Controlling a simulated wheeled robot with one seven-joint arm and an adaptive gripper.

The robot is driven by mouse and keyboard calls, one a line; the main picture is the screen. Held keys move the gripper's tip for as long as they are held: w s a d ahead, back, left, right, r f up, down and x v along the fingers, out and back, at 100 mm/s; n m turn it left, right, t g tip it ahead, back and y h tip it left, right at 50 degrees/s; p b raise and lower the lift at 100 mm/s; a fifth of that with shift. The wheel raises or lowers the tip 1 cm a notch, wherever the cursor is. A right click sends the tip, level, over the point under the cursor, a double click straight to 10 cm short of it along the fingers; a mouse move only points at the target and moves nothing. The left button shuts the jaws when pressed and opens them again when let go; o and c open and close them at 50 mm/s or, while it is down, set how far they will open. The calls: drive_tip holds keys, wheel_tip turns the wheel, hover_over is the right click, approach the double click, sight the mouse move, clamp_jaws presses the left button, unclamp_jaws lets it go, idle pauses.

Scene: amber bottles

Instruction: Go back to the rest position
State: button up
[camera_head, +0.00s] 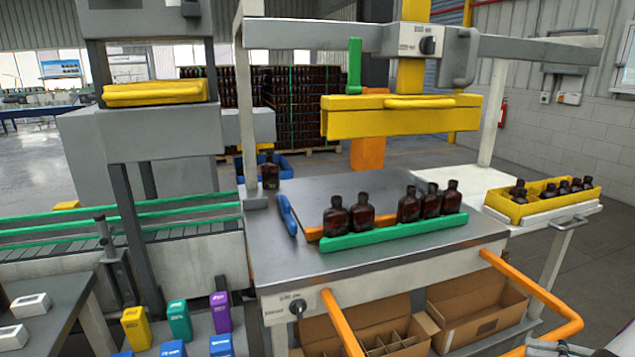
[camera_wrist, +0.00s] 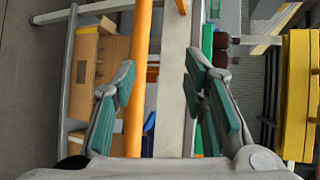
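My gripper (camera_wrist: 160,95) shows in the wrist view with its two green-padded fingers spread wide apart and nothing between them. Beyond the gap lie the orange rail (camera_wrist: 139,75) and the pale edge of the bench. In the head view only a bit of my arm shows at the bottom right corner; the fingers are not seen there. Several amber bottles (camera_head: 361,212) stand upright on the steel bench (camera_head: 280,252) behind a green bar (camera_head: 395,233). My gripper is apart from them.
A yellow crate (camera_head: 516,211) with several bottles sits on the right side shelf. Orange rails (camera_head: 535,291) stick out from the bench front. Open cardboard boxes (camera_head: 478,305) lie below. A yellow guarded press head (camera_head: 400,118) hangs over the bench. Floor at the right is clear.

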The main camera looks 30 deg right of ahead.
drive_tip(key=w+a+r+n+g+y, duration=0.1)
drive_tip(key=w+a+r+n+g, duration=0.3)
drive_tip(key=w+a+r+g, duration=0.25)
drive_tip(key=w+a+r+n+g, duration=0.3)
drive_tip(key=w+a+n+g, duration=0.15)
drive_tip(key=w+a, duration=0.35)
drive_tip(key=a+r+n+t+h, duration=0.1)
drive_tip(key=a+r+n+h, duration=0.2)
drive_tip(key=a, duration=0.5)
drive_tip(key=s+a+r+n+h, duration=0.1)
drive_tip(key=a+r+n+h, duration=0.2)
drive_tip(key=a, duration=0.6)
drive_tip(key=shift+a+r+t+h, duration=0.3)
drive_tip(key=shift+r+t+h, duration=0.1)
drive_tip(key=shift+r, duration=0.05)
